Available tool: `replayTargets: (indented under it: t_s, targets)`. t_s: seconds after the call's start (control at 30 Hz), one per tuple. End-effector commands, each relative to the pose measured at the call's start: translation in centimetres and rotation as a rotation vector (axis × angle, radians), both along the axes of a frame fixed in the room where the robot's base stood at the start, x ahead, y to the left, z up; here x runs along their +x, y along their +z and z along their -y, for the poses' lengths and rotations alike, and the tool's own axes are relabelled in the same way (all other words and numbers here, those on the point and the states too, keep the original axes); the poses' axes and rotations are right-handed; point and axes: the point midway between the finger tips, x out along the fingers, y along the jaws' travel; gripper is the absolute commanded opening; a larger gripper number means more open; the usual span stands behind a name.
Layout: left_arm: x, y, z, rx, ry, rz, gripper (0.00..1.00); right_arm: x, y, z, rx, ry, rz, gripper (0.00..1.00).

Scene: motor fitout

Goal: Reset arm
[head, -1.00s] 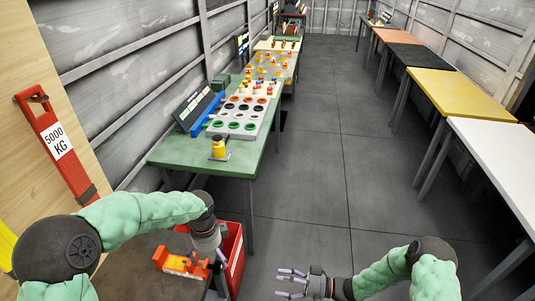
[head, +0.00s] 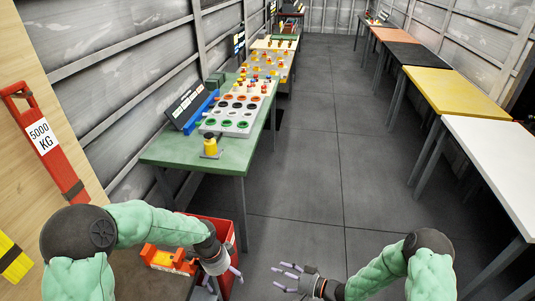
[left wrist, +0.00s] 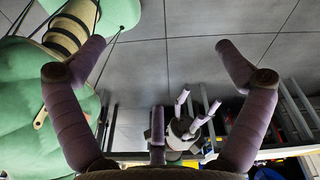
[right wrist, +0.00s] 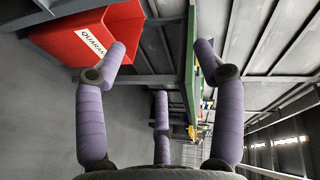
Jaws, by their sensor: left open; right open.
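My left gripper (head: 224,279) is open and empty, low in the head view, in front of the red bin (head: 226,230). Its spread fingers show in the left wrist view (left wrist: 160,48) with floor between them. My right gripper (head: 283,277) is open and empty above the bare floor, fingers pointing left. The left wrist view also shows the right gripper (left wrist: 187,122) further off. In the right wrist view the right gripper's fingers (right wrist: 158,50) are spread with nothing between them. Both green arms are bent at the elbow.
The red bin, labelled "QUARAN…" in the right wrist view (right wrist: 95,35), stands below the green table (head: 190,152). An orange part (head: 168,259) lies beside my left arm. White (head: 495,165) and yellow (head: 455,88) tables line the right; the middle floor is clear.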

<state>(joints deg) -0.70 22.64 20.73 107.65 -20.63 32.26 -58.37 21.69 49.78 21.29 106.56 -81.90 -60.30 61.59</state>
Motion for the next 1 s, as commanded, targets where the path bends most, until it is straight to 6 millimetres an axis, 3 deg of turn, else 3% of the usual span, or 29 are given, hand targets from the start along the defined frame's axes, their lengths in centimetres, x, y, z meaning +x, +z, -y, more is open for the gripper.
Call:
replayTargets:
  t_s: [0.13, 0.27, 0.37, 0.5, 0.7, 0.8, 1.0]
  targets:
    - [-2.6, -4.5, 1.5, -0.062, 0.219, -0.058, 1.0, 0.0, -2.9, 0.4, -0.149, -0.096, -0.042, 0.69]
    - [-5.1, -8.3, 2.8, -0.113, 0.467, -0.117, 1.0, -1.4, -6.0, 1.4, -0.318, -0.157, -0.115, 0.69]
    - [-7.2, -10.8, 3.5, -0.14, 0.664, -0.165, 1.0, -3.6, -8.2, 2.2, -0.448, -0.171, -0.192, 0.69]
    - [-10.3, -13.9, 4.1, -0.162, 0.944, -0.234, 1.0, -8.1, -10.8, 3.5, -0.615, -0.147, -0.323, 0.69]
    - [-14.4, -16.9, 4.3, -0.161, 1.298, -0.309, 1.0, -15.5, -12.5, 4.6, -0.782, -0.054, -0.515, 0.69]
    - [-15.7, -17.7, 4.2, -0.155, 1.415, -0.329, 1.0, -18.2, -12.6, 4.9, -0.824, -0.014, -0.58, 0.69]
    - [-16.7, -18.1, 4.1, -0.15, 1.508, -0.341, 1.0, -20.4, -12.4, 5.0, -0.85, 0.023, -0.634, 0.69]
